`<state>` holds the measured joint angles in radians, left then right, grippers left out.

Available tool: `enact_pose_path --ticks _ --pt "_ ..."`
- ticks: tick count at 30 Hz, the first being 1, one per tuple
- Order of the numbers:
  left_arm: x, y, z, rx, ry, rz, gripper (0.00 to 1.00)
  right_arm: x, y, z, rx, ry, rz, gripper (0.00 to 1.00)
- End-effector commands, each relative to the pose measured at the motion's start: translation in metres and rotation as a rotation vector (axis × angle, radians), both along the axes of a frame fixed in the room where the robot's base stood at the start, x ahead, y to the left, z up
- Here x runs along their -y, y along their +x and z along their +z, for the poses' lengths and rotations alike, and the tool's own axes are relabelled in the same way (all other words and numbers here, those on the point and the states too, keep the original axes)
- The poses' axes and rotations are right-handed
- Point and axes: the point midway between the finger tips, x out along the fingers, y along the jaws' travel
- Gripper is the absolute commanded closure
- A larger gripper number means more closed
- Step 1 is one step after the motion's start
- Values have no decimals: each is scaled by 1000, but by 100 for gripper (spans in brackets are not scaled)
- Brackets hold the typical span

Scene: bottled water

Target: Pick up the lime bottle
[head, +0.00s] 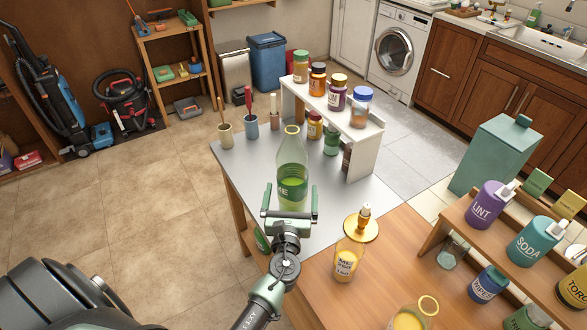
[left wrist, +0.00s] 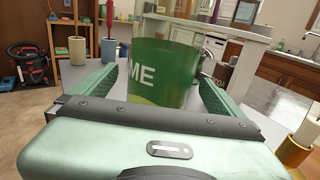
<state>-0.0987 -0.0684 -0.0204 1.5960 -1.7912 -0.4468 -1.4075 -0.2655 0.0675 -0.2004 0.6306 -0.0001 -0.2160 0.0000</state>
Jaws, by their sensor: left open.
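The lime bottle (head: 291,177) is clear with green liquid and a green label, and stands upright on the grey table. My left gripper (head: 290,190) is open in front of it, its two fingers spread to either side of the bottle's lower part. In the left wrist view the bottle's green label (left wrist: 165,75), with the letters "ME", sits between the two green fingers (left wrist: 155,85), with a visible space on both sides. The bottle's base is hidden behind the gripper's palm. My right gripper is not in view.
A white two-level rack (head: 358,150) with several jars stands behind the bottle. Cups with brushes (head: 251,126) stand at the table's back left. A yellow dispenser bottle (head: 347,258) stands to the right of my left gripper. A wooden shelf (head: 437,238) with bottles is further right.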

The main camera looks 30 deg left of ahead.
Motion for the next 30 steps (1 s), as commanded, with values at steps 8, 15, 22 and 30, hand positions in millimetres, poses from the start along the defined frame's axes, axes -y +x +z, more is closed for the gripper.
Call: enact_pose_path --ticks 8,15,22,30 --pt "-14 32 6 3 -1 1 0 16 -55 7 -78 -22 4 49" --pt "-27 61 5 2 -1 2 0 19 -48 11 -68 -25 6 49" --pt "-29 65 5 1 -3 2 0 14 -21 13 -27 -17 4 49" --pt "-29 65 5 2 -4 2 56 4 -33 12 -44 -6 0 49"
